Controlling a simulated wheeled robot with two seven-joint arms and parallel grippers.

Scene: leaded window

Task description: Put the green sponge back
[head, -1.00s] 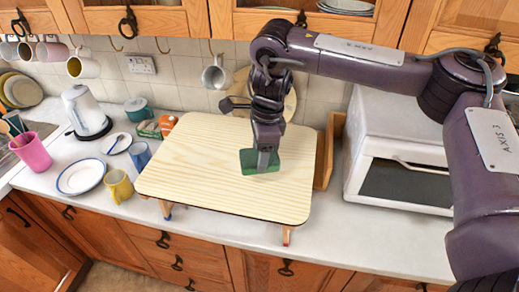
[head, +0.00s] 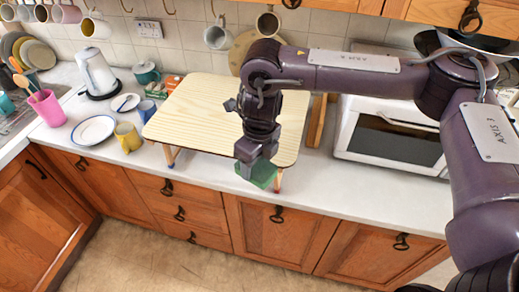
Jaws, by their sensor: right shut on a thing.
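The green sponge (head: 262,174) is in my right gripper (head: 262,166), near the front right corner of the small wooden-topped table (head: 195,110). The gripper points down and is shut on the sponge, hiding part of it. I cannot tell whether the sponge touches the table's edge or hangs just in front of it. My left gripper is not in view.
The small table stands on the white counter (head: 330,183). A yellow mug (head: 127,137), a blue mug (head: 148,111), a white plate (head: 93,130) and a pink pot (head: 47,108) with utensils stand to its left. A white microwave (head: 395,135) is at the right. Mugs hang above.

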